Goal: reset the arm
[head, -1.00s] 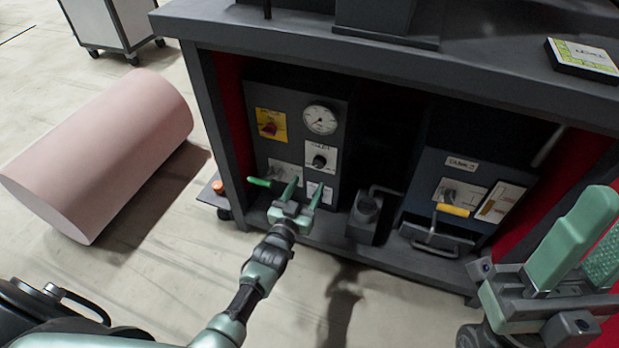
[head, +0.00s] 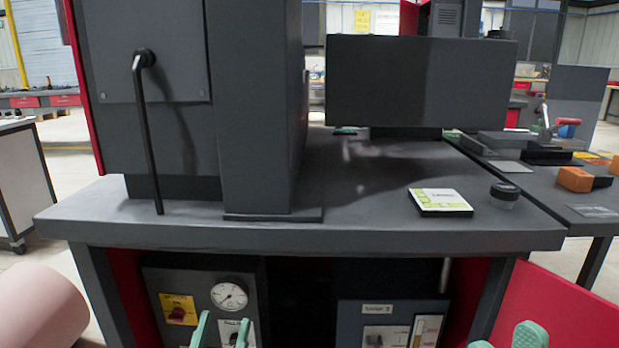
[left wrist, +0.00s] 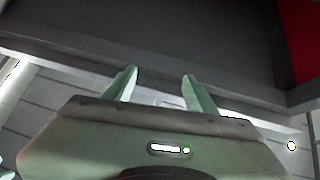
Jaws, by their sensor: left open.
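My left gripper (head: 221,333) shows only as two green fingertips at the bottom edge of the head view. They overlap the lower control panel (head: 198,279) with its pressure gauge (head: 229,296). In the left wrist view, the left gripper (left wrist: 157,85) has its two green fingers apart with nothing between them. A dark surface lies beyond them. My right gripper (head: 506,338) shows only green tips at the bottom right; the rest is cut off, and I cannot tell its opening.
The dark workbench top (head: 400,236) spans the middle. It carries a tall dark machine (head: 255,110), a green-and-white box (head: 440,201) and a small black round item (head: 504,194). A pink cylinder (head: 38,308) lies at lower left. A side table (head: 560,215) stands at right.

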